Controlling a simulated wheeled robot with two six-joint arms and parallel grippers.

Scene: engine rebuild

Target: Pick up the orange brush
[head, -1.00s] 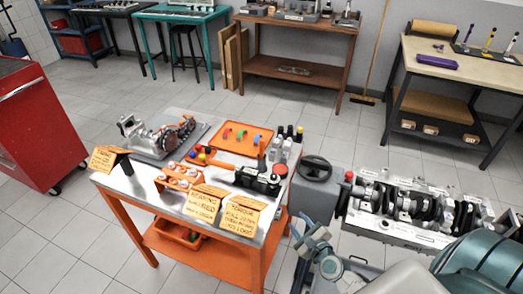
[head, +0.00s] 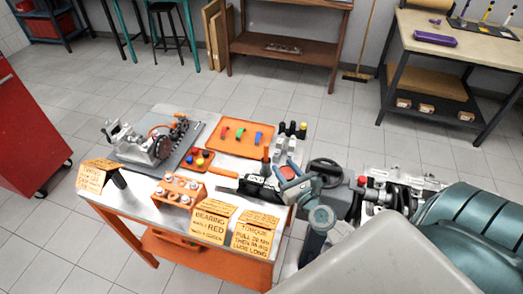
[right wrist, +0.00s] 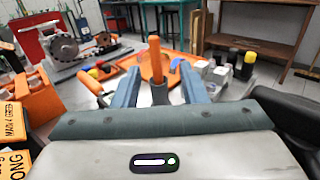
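The orange brush (head: 265,160) stands upright near the right end of the metal-topped table, by a black device. In the right wrist view its orange handle (right wrist: 154,60) rises above a dark grey lower part, and its bottom end is hidden. My right gripper (head: 290,182) is just to the right of the brush in the head view. In the right wrist view my right gripper (right wrist: 158,80) is open, with one blue-grey finger on each side of the brush in the picture. I cannot tell whether the fingers touch it. My left gripper is not in view.
An orange tray (head: 245,148) with coloured pieces lies behind the brush. Small bottles (head: 290,130) stand at its right. Yellow cards (head: 255,235) line the table's front edge. A black handwheel (head: 326,171) and an engine block (head: 400,185) are at the right.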

